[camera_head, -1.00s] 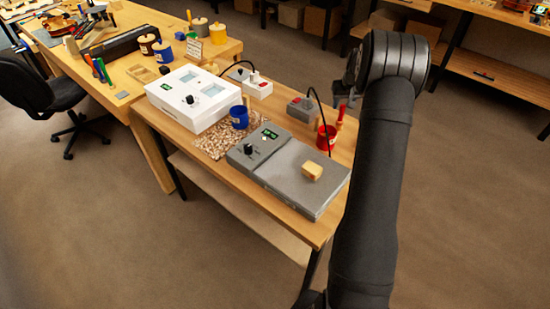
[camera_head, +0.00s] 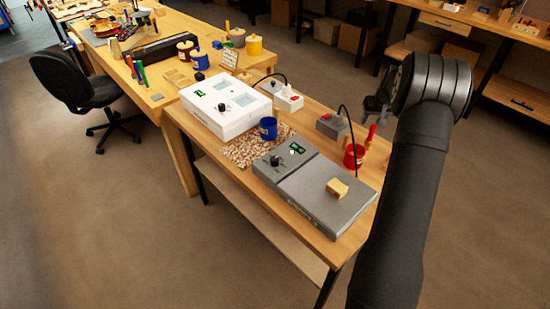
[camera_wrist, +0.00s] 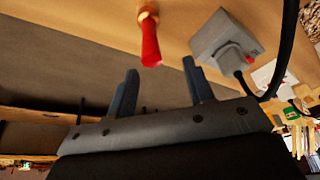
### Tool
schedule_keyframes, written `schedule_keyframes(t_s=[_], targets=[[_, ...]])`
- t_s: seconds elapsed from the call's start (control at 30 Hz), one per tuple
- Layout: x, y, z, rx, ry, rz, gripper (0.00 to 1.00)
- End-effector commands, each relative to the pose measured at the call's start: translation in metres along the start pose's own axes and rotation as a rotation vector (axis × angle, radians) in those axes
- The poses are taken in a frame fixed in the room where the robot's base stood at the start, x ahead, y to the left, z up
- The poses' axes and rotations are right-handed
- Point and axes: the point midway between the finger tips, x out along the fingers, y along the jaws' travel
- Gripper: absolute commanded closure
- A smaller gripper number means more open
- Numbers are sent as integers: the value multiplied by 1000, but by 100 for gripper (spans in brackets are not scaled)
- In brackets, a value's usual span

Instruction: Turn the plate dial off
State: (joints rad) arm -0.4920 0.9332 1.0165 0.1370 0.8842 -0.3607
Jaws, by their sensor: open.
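The grey hot plate (camera_head: 325,208) lies on the near bench, with a flat top on the right and a control panel on the left. The panel has a black dial (camera_head: 275,160) and a small lit green display (camera_head: 297,150). I cannot read the dial's pointer. A tan block (camera_head: 337,188) rests on the plate top. My gripper (camera_head: 374,106) shows partly beside my dark arm, behind and to the right of the plate, apart from the dial. In the wrist view my gripper (camera_wrist: 160,67) has its two fingers spread and empty. The plate's dial is not seen there.
A white box (camera_head: 222,105) with its own black knob stands left of the plate. A blue mug (camera_head: 268,128) stands between them. A red cup (camera_head: 354,156) and a grey switch box (camera_head: 332,125) with a black cable stand behind the plate. A red handle (camera_wrist: 150,45) shows beyond my fingers.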

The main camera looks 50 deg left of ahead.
Motion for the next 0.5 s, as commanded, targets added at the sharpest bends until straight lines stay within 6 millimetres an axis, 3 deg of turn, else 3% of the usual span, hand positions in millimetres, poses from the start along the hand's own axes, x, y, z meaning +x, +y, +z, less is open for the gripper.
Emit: schedule_keyframes(t_s=[0.07, 0.17, 0.37, 0.5], targets=[[-28, -10, -22, 8, 61, -22, 52], [-31, -50, -16, 91, 10, -38, 52], [-61, -144, -1, 328, -92, -48, 52], [-86, -207, 19, 507, -166, -23, 52]])
